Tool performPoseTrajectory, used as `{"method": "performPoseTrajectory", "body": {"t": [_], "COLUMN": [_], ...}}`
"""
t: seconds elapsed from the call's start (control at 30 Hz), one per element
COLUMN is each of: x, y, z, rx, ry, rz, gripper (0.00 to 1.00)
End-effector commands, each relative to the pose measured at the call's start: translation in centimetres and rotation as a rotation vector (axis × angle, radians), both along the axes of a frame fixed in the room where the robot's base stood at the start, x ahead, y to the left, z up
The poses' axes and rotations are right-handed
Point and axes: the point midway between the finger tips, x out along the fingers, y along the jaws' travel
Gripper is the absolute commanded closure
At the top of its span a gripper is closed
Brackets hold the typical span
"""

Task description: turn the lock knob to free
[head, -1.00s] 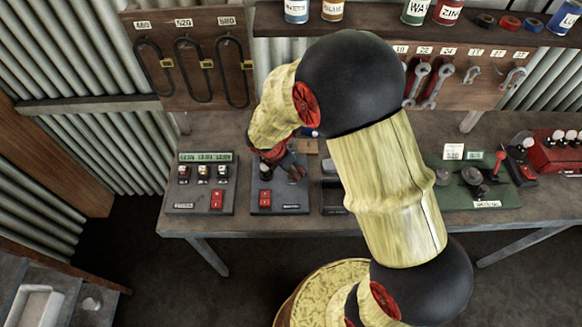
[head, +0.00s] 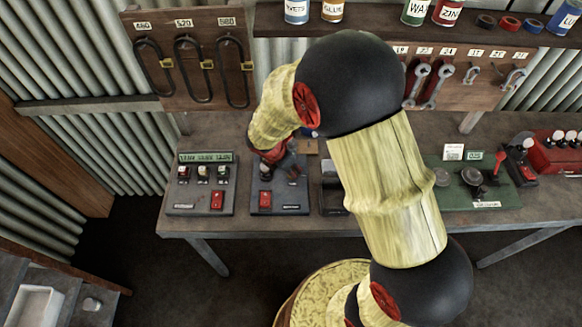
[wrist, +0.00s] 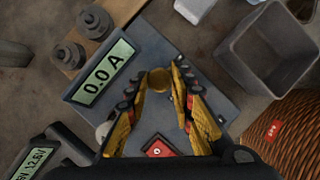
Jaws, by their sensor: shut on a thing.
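The lock knob (wrist: 158,79) is a round brass-coloured knob on a grey panel (wrist: 145,38) with a display reading 0.0 A. In the wrist view my gripper (wrist: 160,82) has its fingertips on either side of the knob and is shut on it. The knob's marks are not readable. A red rocker switch (wrist: 158,149) sits on the same panel, between the lower parts of the fingers. In the head view my gripper (head: 280,160) points down over the panel (head: 292,200) and hides the knob.
A second panel with several switches (head: 200,195) stands close on the left. An open grey bin (wrist: 282,48) is beside the panel in the wrist view. A green board (head: 470,190) is further right. The bench front edge is clear.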

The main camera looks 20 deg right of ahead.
Motion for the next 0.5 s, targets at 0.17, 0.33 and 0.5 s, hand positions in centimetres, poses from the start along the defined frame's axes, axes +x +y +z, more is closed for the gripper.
{"method": "performPoseTrajectory", "body": {"t": [0.17,0.33,0.5], "x": [0.02,0.11,0.23], "y": [0.02,0.04,0.09], "z": [0.03,0.07,0.12], "rx": [0.0,-0.002,0.0], "ry": [0.0,0.001,0.001], "rz": [-0.031,-0.11,-0.242], "gripper": [1.0,1.0,1.0]}}
